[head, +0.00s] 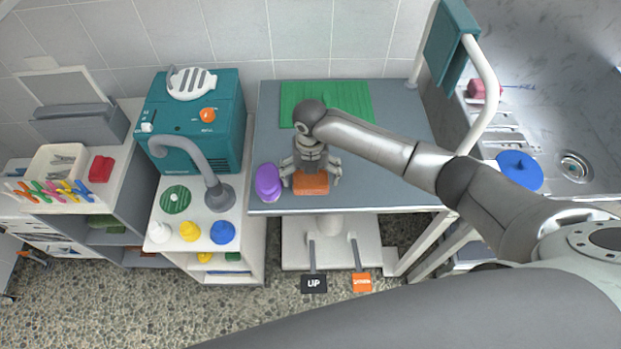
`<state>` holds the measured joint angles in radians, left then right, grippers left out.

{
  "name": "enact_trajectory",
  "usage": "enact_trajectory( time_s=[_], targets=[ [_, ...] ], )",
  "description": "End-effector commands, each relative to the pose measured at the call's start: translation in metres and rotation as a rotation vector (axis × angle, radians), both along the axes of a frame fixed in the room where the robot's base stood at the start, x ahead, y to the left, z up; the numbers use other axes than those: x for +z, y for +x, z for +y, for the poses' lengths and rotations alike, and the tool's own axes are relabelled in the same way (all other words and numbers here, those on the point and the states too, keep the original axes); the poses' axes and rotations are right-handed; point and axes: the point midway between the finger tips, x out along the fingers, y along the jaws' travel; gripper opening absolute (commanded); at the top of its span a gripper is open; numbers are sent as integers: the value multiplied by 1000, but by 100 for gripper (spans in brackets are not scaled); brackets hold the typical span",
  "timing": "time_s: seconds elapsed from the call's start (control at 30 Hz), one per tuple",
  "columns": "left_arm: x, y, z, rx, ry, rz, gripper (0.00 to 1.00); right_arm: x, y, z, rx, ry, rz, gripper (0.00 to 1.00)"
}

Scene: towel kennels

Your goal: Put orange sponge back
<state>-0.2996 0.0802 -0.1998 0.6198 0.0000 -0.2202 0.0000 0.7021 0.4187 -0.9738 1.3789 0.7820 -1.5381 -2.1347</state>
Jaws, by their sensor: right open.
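An orange sponge (311,184) lies near the front edge of the grey grooming table. My right gripper (311,178) points down over the sponge, with its fingers apart on either side of it. The right gripper is open, and I cannot tell whether the fingers touch the sponge. The gripper's palm hides the far part of the sponge. My left gripper is not in view.
A green mat (327,100) lies on the grey table (391,178). A teal machine (192,122) with a hose stands at left. A sink (574,166) is at right.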

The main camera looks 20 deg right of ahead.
Motion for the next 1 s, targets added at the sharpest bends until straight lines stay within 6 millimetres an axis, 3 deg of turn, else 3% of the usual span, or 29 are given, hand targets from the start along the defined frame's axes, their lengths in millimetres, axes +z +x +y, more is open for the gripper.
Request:
enact_trajectory(
  time_s=[0.3, 0.5, 1.0],
  targets=[
    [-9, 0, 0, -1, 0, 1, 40, 68, 0, 0, 1, 1, -3, 100],
    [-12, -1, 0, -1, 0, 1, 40, 96, 0, 0, 0, 1, -1, 100],
    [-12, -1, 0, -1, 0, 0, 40, 104, -1, 0, 0, 0, 1, 100]
  ],
)
